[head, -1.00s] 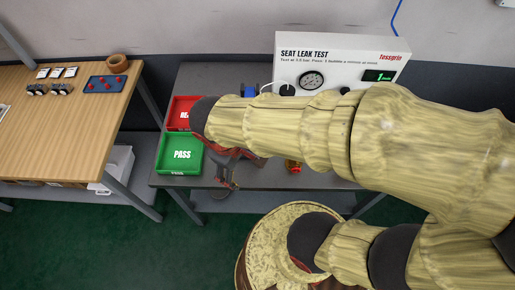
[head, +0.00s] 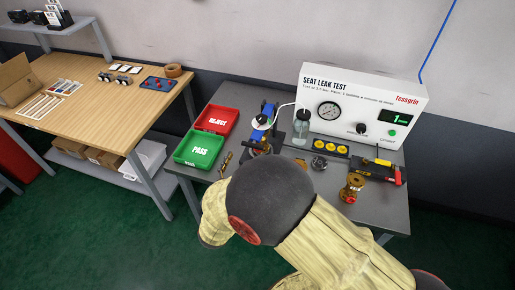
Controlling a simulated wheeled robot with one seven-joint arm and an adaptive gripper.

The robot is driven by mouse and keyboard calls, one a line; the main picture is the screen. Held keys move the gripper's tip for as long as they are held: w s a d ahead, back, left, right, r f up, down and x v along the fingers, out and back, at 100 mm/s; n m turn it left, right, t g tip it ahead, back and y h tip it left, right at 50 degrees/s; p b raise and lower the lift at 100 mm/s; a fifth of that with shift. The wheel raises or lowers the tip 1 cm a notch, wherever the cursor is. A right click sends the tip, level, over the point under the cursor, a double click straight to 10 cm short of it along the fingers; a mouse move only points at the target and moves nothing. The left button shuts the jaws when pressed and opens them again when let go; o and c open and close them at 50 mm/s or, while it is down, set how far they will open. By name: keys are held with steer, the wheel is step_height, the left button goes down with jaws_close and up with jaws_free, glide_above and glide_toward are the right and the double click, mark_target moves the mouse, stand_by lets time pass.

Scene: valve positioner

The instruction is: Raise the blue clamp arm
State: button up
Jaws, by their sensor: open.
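The blue clamp arm (head: 265,116) belongs to a fixture at the left of the grey test bench, just right of the red tray. It looks tilted, with its upper end toward the back. A brass part shows below it, partly behind my arm, so I cannot tell whether the clamp touches it. My gripper is not visible; my sleeved arm covers the front middle of the bench and hides what lies behind it.
The bench (head: 385,209) carries the SEAT LEAK TEST box (head: 360,100), a clear bottle (head: 301,127), a red REJECT tray (head: 216,120), a green PASS tray (head: 198,150) and a brass valve (head: 351,187). A wooden table (head: 110,100) stands at left.

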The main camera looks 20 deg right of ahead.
mark_target(253, 141)
steer(key=shift+b+x, duration=0.9)
steer(key=shift+x, duration=3.1)
steer(key=shift+s, duration=0.1)
steer(key=shift+c, duration=1.2)
steer(key=c, duration=1.3)
